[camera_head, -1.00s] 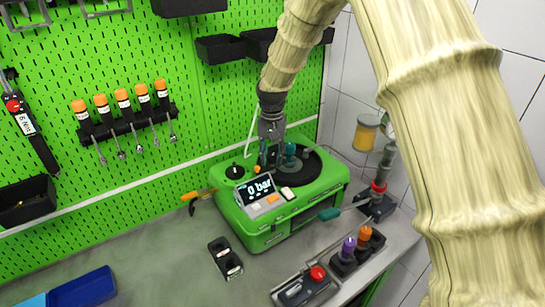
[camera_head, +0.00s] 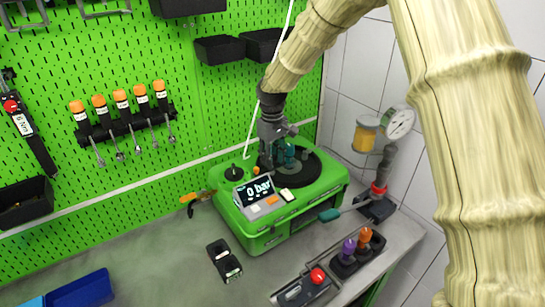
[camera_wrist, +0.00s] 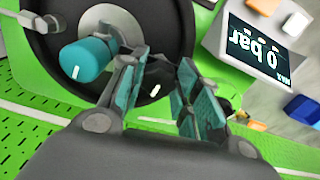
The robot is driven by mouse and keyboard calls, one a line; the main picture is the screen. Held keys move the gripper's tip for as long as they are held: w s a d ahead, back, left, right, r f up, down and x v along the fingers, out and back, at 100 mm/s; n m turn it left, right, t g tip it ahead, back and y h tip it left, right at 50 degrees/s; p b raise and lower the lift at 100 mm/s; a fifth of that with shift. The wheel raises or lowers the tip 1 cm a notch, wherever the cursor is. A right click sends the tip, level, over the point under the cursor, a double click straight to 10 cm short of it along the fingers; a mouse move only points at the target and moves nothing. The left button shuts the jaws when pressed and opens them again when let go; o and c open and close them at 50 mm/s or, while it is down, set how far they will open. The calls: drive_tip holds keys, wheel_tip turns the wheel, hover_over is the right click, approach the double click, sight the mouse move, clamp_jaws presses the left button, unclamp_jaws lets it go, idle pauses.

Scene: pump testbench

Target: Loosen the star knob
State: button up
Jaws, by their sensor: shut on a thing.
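The green pump unit (camera_head: 262,236) stands on the bench, with a round black plate (camera_head: 312,172) on top and a display reading "0 bar". My gripper (camera_head: 270,163) points down at the plate. In the wrist view my gripper (camera_wrist: 160,68) has its fingers on either side of a dark knob (camera_wrist: 155,80), which I take as the star knob. Its shape is mostly hidden by the fingers. A teal knob (camera_wrist: 85,60) with a white mark sits beside the left finger, outside the grip; it also shows in the head view (camera_head: 289,155).
A black holder (camera_head: 224,261), a blue tray (camera_head: 82,290) and a red-button box (camera_head: 303,290) lie in front. Screwdrivers (camera_head: 122,120) hang on the pegboard. A thin white line rises beside my gripper.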

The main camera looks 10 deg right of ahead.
drive_tip(key=shift+w+r+n, duration=0.1)
drive_tip(key=shift+r+n, duration=0.05)
drive_tip(key=shift+n, duration=0.45)
drive_tip(key=o, duration=1)
drive_tip(key=shift+d, duration=0.1)
wheel_tip(320, 180, up, 12)
drive_tip(key=shift+f, duration=0.1)
